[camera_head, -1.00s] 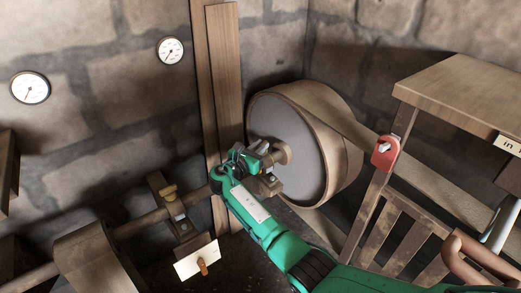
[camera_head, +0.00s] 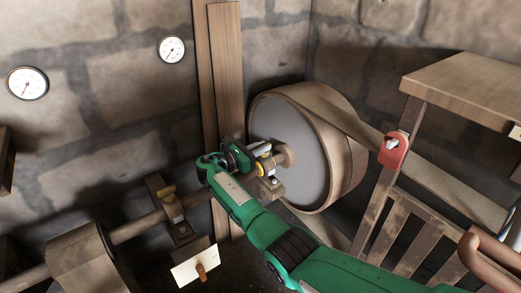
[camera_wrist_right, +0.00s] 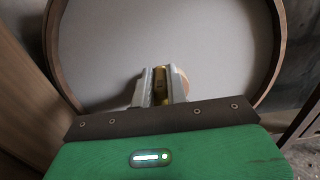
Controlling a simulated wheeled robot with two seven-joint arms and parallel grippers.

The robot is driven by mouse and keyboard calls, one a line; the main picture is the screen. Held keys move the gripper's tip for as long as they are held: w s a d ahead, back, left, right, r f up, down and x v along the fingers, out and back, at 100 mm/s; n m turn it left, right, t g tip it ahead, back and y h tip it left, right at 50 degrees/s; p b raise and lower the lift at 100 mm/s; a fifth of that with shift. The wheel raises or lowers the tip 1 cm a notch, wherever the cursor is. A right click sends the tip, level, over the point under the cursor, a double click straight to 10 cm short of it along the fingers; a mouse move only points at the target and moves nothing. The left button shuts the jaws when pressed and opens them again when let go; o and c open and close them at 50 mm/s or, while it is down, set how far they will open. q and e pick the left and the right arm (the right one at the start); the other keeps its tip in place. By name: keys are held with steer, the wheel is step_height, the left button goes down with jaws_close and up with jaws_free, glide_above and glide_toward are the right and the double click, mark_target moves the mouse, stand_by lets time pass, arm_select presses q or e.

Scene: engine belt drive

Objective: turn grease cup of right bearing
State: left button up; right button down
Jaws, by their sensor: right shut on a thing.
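The right bearing (camera_head: 270,187) sits on the shaft beside the large belt pulley. My right gripper (camera_head: 263,158) is at the top of this bearing, shut on its brass grease cup, of which a yellow part (camera_head: 261,167) shows. In the right wrist view the brass cup (camera_wrist_right: 160,84) shows between the two grey fingers (camera_wrist_right: 161,88), which hide its sides. My left gripper is not in view.
The pulley (camera_head: 288,145) with its belt stands right behind the gripper. A second bearing with a brass cup (camera_head: 168,194) is to the left on the shaft (camera_head: 138,226). A wooden frame with a red box (camera_head: 394,149) stands at the right. Wooden posts (camera_head: 226,75) rise behind.

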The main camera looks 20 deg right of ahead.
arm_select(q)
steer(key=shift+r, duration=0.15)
arm_select(e)
steer(key=c, duration=1.4)
jaws_free()
